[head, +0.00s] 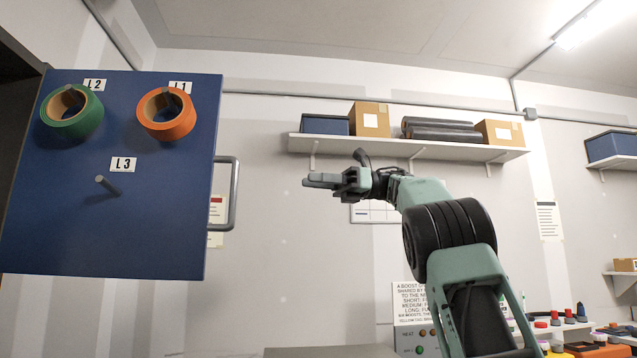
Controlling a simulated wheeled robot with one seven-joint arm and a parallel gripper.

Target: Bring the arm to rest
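My gripper (318,181) is raised in front of the back wall, near the middle of the view, with its fingers pointing left. Nothing shows held at the fingertips. The fingers are seen nearly edge-on, so their gap is not clear. My arm rises from the lower right and bends left to the gripper. The gripper looks apart from the blue panel on the left.
A blue panel (60,215) with a grey handle (234,195) carries a green tape roll (86,122) at L2 and an orange roll (181,126) at L1. Peg L3 (108,186) is bare. A wall shelf (400,148) holds boxes. Small bench items (568,316) stand lower right.

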